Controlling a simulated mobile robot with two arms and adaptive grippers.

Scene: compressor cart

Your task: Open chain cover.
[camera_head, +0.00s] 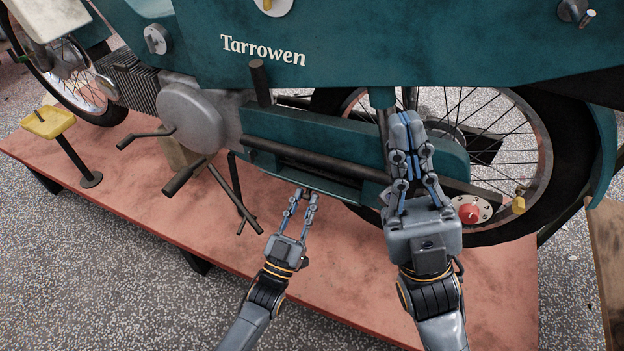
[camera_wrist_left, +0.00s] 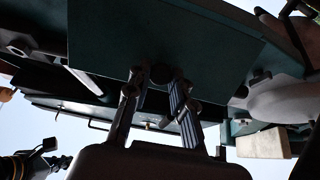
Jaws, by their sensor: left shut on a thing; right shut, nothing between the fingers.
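The chain cover is a long teal guard (camera_head: 310,132) low on the side of the motorcycle, with a dark bar (camera_head: 320,166) along its front. Below the bar, a narrow teal flap (camera_head: 335,187) tilts outward. My left gripper (camera_head: 305,193) is shut on the flap's lower edge, near its middle. In the left wrist view, the fingers (camera_wrist_left: 160,88) reach up to a broad teal panel (camera_wrist_left: 165,40); the exact contact is dark. My right gripper (camera_head: 405,120) is shut and empty, pointing up in front of the cover's right part and hiding some of it.
A rear wheel (camera_head: 537,155) and a red-centred dial (camera_head: 469,212) are right of my right gripper. A pedal crank (camera_head: 184,176) and stand leg (camera_head: 232,198) are left of my left gripper. A yellow-topped stand (camera_head: 50,123) is far left. The red platform (camera_head: 160,215) is clear in front.

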